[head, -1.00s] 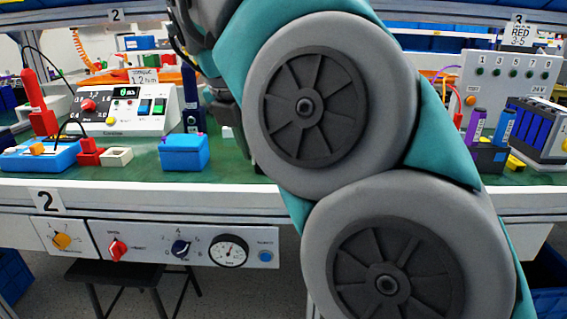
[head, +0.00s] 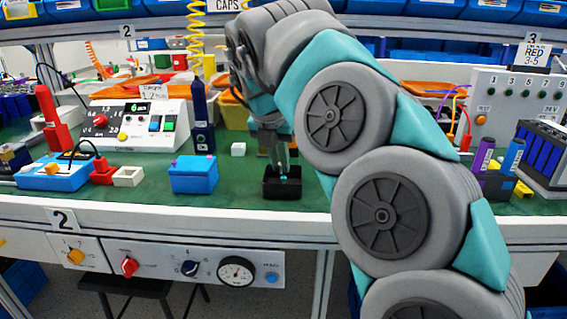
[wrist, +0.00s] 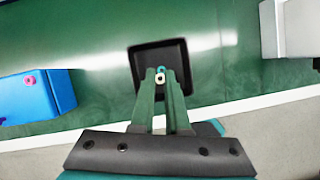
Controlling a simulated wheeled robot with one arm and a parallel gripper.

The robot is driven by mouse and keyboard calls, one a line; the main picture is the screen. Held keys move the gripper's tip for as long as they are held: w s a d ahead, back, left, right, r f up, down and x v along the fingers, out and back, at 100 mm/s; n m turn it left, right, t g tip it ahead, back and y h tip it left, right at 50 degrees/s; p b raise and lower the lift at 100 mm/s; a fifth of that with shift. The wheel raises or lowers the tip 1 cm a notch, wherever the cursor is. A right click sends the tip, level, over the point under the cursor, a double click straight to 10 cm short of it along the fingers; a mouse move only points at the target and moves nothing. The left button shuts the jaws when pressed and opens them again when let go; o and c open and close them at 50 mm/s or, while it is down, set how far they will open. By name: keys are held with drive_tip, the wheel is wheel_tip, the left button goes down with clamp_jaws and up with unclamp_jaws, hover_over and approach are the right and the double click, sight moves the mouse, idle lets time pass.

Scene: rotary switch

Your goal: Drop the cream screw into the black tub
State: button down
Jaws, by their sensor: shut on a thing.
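The black tub (head: 282,189) is a small square open container on the green bench top near its front edge. It also shows in the wrist view (wrist: 142,58). My gripper (head: 283,172) points down at the tub, with its fingertips over the opening. In the wrist view my gripper (wrist: 160,84) is shut on the small cream screw (wrist: 160,79), seen as a round cream end with a dark centre. A small teal piece (wrist: 161,69) shows just beyond it; I cannot tell whether it touches the screw. The tub's floor is partly hidden by the fingers.
A white control unit (head: 135,125) is farther left. Purple and blue cylinders (head: 484,155) stand at right. The green bench between blue box and tub is clear.

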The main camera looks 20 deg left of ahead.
sight(283, 178)
drive_tip(key=shift+w+d+f, duration=0.1)
drive_tip(key=shift+w+d, duration=0.05)
drive_tip(key=shift+w, duration=0.25)
drive_tip(key=shift+f, duration=0.9)
drive_tip(key=shift+f+b, duration=0.8)
drive_tip(key=shift+f, duration=0.15)
drive_tip(key=c, duration=0.9)
unclamp_jaws()
drive_tip(key=shift+r, duration=0.1)
drive_tip(key=v, duration=1.2)
drive_tip(key=shift+r+p, duration=0.1)
drive_tip(key=shift+p, duration=0.3)
